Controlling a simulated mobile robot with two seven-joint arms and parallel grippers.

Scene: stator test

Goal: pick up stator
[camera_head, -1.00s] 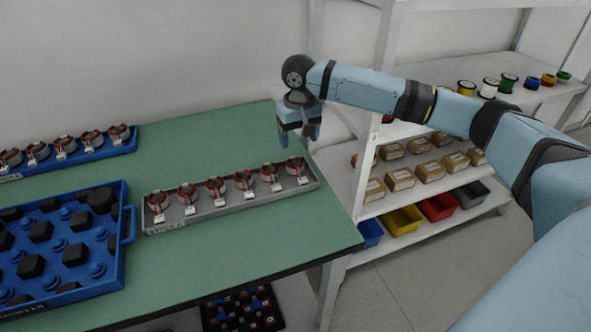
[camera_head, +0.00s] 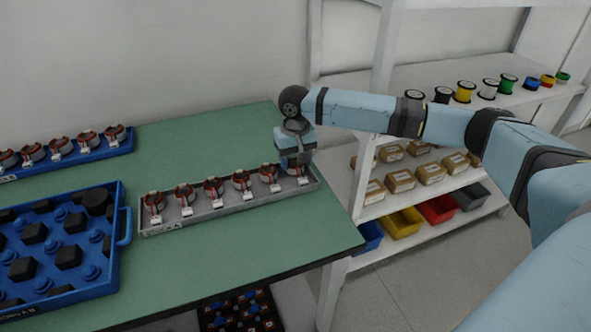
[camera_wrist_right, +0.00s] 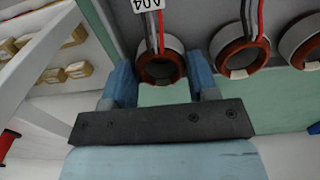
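A grey tray (camera_head: 228,207) on the green table holds a row of several stators, copper-red and white with white tags. My right gripper (camera_head: 297,164) points down over the rightmost stator in the head view and hides most of it. In the right wrist view, that stator (camera_wrist_right: 160,70) shows as a ring with red and grey wires and a tag. The blue fingers of my right gripper (camera_wrist_right: 161,80) stand apart on either side of it, very close to its sides. I cannot tell whether they touch it. My left gripper is not in view.
A blue tray (camera_head: 127,144) with more stators lies at the back left. A blue crate (camera_head: 123,205) of black and blue parts stands at the front left. A white shelf (camera_head: 372,208) with boxes, bins and spools stands to the right. The table's front (camera_head: 260,240) is clear.

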